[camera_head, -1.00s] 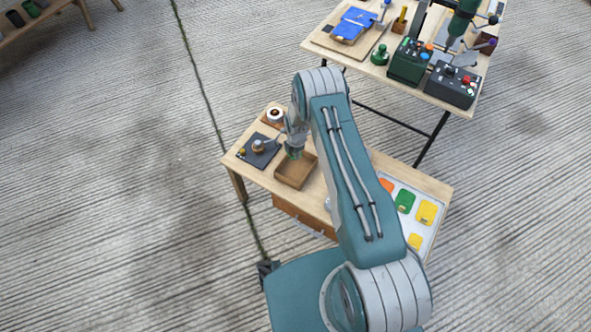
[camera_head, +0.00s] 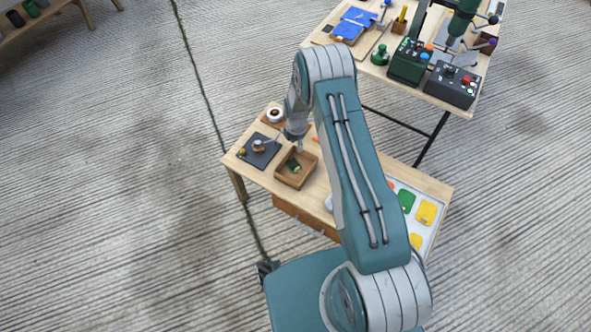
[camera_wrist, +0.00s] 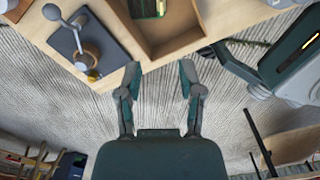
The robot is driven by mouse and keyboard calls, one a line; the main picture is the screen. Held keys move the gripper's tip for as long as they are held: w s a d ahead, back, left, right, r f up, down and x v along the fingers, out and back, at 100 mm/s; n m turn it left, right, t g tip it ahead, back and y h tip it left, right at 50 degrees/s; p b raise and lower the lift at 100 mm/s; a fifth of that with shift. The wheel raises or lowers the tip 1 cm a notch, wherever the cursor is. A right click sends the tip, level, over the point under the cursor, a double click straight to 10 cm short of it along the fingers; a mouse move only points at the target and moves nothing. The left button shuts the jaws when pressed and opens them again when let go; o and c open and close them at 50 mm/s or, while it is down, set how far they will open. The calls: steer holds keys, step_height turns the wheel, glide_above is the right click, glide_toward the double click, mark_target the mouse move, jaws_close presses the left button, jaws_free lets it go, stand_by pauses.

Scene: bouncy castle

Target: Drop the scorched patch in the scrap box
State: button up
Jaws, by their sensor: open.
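A small dark green patch (camera_head: 293,167) lies inside the open wooden scrap box (camera_head: 297,183) on the low wooden table. In the wrist view the green patch (camera_wrist: 146,7) shows at the top edge, partly cut off, lying in the wooden box (camera_wrist: 190,38). I cannot make out scorch marks on it. My gripper (camera_wrist: 160,68) is open and empty, its fingers spread apart. In the head view my gripper (camera_head: 298,146) is above the box's far edge, clear of the patch, with my arm hiding part of the table.
Left of the box is a dark plate (camera_head: 260,152) with a handled tool. A white roll (camera_head: 275,115) sits behind it. A light tray (camera_head: 430,193) holds green and yellow patches at right. A second table (camera_head: 345,58) with dark control boxes stands behind.

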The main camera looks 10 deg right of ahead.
step_height(320, 180, up, 5)
steer(key=shift+f, duration=0.1)
stand_by(0.5)
